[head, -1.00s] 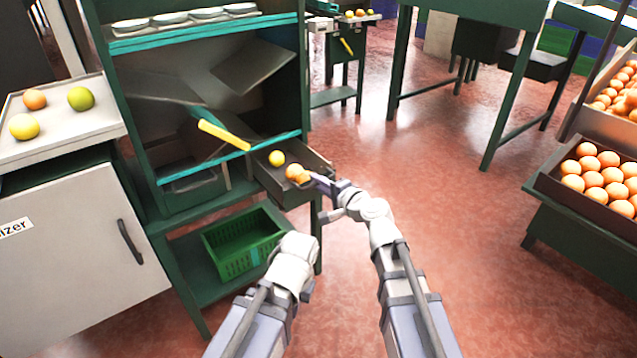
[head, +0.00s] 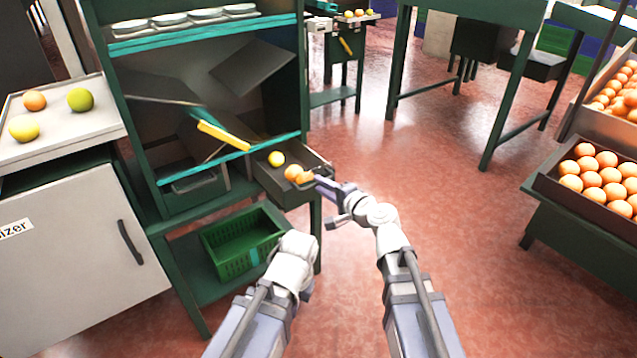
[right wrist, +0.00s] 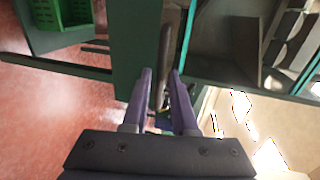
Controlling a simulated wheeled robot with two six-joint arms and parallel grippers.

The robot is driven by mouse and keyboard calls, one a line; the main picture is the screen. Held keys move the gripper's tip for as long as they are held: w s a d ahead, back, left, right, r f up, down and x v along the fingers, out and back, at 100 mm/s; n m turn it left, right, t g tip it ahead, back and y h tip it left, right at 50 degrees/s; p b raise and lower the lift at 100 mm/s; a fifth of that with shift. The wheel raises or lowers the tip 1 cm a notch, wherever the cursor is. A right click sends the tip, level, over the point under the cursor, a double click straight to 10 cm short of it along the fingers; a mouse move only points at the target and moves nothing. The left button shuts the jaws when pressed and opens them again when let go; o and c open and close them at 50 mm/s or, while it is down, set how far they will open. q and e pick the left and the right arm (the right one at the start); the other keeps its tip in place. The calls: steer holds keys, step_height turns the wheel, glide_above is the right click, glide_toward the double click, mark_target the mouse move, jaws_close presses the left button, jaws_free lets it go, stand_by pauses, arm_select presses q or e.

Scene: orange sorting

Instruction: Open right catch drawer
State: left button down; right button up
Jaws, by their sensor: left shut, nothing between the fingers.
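The right catch drawer (head: 287,194) is a dark box at the lower right of the green rack, standing pulled out. It holds a yellow fruit (head: 276,158) and orange fruits (head: 293,172). My right gripper (head: 325,187) is at its front. In the right wrist view, its two purple fingers (right wrist: 161,85) are apart with a dark upright bar (right wrist: 163,60) between them, which looks like the drawer's handle; whether they press on it is unclear. My left gripper (head: 297,246) is lower, in front of the rack, its fingers mostly hidden by the wrist.
Another catch drawer (head: 195,190) sits in the rack to the left. A green crate (head: 235,262) stands on the lower shelf. A white cabinet (head: 75,250) is at the left. Crates of oranges (head: 560,190) stand at the right. The red floor between is clear.

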steer(key=p+v, duration=0.1)
steer(key=v, duration=0.4)
steer(key=shift+s+d+r, duration=0.1)
steer(key=shift+s+d, duration=0.05)
steer(key=shift+s, duration=0.1)
